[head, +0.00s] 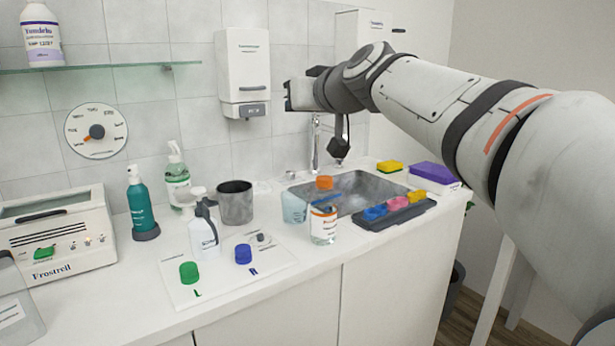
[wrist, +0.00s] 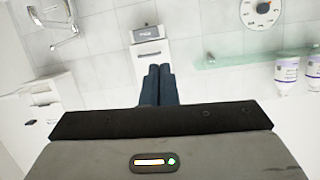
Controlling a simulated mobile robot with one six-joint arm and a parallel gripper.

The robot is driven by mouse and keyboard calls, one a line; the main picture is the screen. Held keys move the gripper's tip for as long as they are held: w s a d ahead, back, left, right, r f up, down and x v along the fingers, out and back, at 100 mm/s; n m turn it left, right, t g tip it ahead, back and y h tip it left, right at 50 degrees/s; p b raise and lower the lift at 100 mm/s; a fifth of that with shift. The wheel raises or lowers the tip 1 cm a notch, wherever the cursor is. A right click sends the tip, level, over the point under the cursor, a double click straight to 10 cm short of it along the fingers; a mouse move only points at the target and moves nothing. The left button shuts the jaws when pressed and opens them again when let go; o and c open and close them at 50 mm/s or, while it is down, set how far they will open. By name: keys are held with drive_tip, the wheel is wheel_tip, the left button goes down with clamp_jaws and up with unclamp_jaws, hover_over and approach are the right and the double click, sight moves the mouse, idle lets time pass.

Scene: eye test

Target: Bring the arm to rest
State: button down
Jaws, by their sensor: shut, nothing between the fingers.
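My gripper (head: 299,95) is held up in the air above the sink (head: 352,188), at the end of my raised arm, in the head view. Its fingers are hard to make out there. In the wrist view my gripper (wrist: 158,72) shows two dark fingers side by side, shut with nothing between them. They point towards the wall and the white dispenser (wrist: 150,50), which appears upside down. The same dispenser (head: 245,75) is on the tiles to the left of my gripper in the head view.
Below, the counter holds a teal pump bottle (head: 139,203), a grey cup (head: 235,203), a clear bottle (head: 324,226) and a dark tray (head: 392,220) with coloured pieces. A tap (head: 315,145) stands below my gripper. A glass shelf (head: 100,69) is at the upper left.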

drive_tip(key=s+d+f+m+g+h+p, duration=0.1)
drive_tip(key=s+d+f+g+h+p, duration=0.1)
drive_tip(key=s+d+f+p, duration=0.3)
drive_tip(key=s+d+f+m+g+h+p, duration=0.2)
drive_tip(key=s+d+f+g+h+p, duration=0.1)
drive_tip(key=s+p, duration=0.6)
drive_tip(key=s+d+f+m+g+h+p, duration=0.2)
drive_tip(key=s+d+f+g+p, duration=0.3)
drive_tip(key=s, duration=0.8)
drive_tip(key=d+f+h+p, duration=0.1)
drive_tip(key=d+f+p, duration=0.1)
drive_tip(key=d, duration=0.2)
drive_tip(key=shift+f+p, duration=0.2)
drive_tip(key=shift+p, duration=0.2)
